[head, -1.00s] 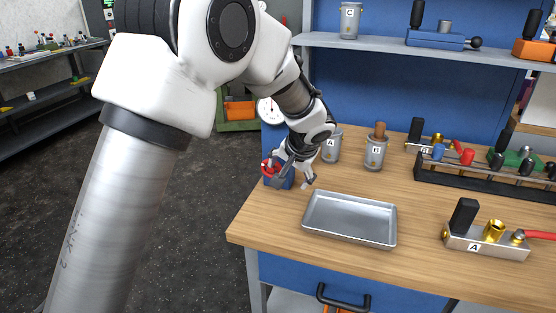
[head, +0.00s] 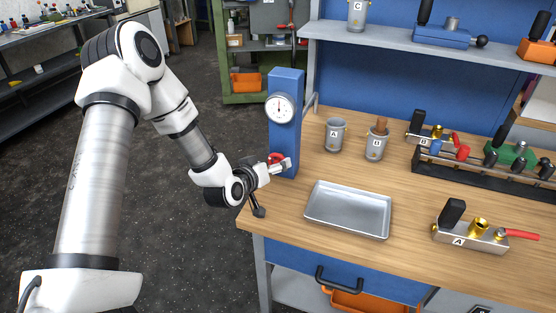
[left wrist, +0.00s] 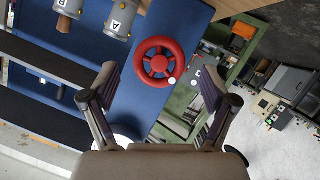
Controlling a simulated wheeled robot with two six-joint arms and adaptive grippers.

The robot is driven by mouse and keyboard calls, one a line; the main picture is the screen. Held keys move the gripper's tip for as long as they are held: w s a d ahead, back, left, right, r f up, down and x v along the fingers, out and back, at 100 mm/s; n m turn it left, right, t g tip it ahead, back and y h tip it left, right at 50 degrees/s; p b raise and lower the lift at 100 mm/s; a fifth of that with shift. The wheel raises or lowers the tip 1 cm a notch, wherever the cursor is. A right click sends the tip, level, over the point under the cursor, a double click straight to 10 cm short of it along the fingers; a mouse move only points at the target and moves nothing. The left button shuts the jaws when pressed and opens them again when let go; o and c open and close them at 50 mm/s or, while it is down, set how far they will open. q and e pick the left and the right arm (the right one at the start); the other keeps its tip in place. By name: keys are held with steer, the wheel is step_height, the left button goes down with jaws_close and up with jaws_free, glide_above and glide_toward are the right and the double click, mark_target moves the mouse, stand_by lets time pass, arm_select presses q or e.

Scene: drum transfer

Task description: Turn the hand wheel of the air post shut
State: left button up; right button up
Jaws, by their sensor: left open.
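The air post is a blue upright post (head: 286,145) at the left back of the bench, with a round white gauge (head: 280,109) on its front. Its red hand wheel (head: 275,159) sits low on the post, partly hidden by my gripper in the head view. The whole red wheel (left wrist: 159,62) shows in the left wrist view, with spokes and a small pale knob at its right. My left gripper (head: 275,188) is open at the bench's left edge in front of the wheel. In the left wrist view its fingers (left wrist: 165,90) are spread wide and empty, with the wheel beyond their tips.
An empty metal tray (head: 348,230) lies right of the gripper. Grey canisters A (head: 335,135) and B (head: 376,146) stand behind it. Fixture A (head: 465,237) and a dark rack (head: 480,172) are further right.

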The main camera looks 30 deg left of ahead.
mark_target(278, 161)
arm_select(q)
steer(key=x, duration=0.3)
steer(key=shift+w+f, duration=0.1)
steer(key=shift+w, duration=0.2)
steer(key=c, duration=1.2)
steer(key=shift+m+p, duration=0.3)
steer(key=shift+p, duration=0.05)
steer(key=shift+m+y+p, duration=0.55)
steer(key=shift+m+y, duration=0.05)
steer(key=shift+m, duration=0.1)
steer(key=shift+m+g+y+p, duration=0.3)
steer(key=shift+m+y+p, duration=0.35)
steer(key=shift+m, duration=0.25)
steer(key=shift+m+y+p, duration=0.4)
steer(key=shift+m+y, duration=0.45)
steer(key=shift+m, duration=0.35)
steer(key=shift+m+y, duration=0.8)
steer(key=shift+m, duration=0.3)
